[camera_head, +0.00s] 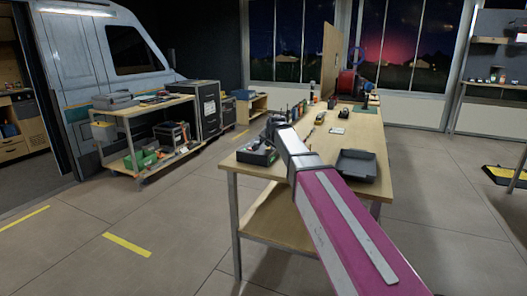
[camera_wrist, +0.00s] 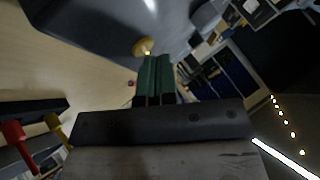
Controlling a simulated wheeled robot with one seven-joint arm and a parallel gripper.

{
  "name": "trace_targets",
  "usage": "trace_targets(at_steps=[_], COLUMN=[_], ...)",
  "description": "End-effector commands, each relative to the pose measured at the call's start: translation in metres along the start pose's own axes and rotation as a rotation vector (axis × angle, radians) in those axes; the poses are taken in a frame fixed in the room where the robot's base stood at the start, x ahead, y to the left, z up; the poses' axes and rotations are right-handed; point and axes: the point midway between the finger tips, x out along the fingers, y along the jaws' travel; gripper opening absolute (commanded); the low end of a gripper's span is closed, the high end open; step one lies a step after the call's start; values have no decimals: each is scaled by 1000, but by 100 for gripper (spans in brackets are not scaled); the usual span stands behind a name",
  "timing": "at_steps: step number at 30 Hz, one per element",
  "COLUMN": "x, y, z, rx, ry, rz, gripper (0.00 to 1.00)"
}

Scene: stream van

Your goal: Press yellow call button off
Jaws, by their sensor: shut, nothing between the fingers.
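In the wrist view, a round yellow button (camera_wrist: 143,46) sits on a dark grey rounded housing (camera_wrist: 85,22). My gripper (camera_wrist: 152,60) has its two green fingers closed together and empty. The fingertips are right at the lower edge of the button; I cannot tell whether they touch it. Whether the button is pressed in is not clear. In the head view, my arm reaches over the wooden workbench (camera_head: 318,142), its far end among small items. The button cannot be made out there.
A black open box with items (camera_head: 256,154) stands at the bench's left front corner, and a dark tray (camera_head: 356,166) lies to the right of my arm. In the wrist view, red-handled (camera_wrist: 13,132) and yellow-handled (camera_wrist: 55,128) tools show at lower left. Floor around the bench is open.

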Motion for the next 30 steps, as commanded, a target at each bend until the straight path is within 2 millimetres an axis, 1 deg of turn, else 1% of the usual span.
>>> trace_targets(at_steps=[11, 22, 30], x=[2, -6, -7], y=[1, -5, -5], z=[1, -5, -5], rx=[0, 0, 0], ry=[0, 1, 0], rz=[0, -1, 0], gripper=[0, 0, 0])
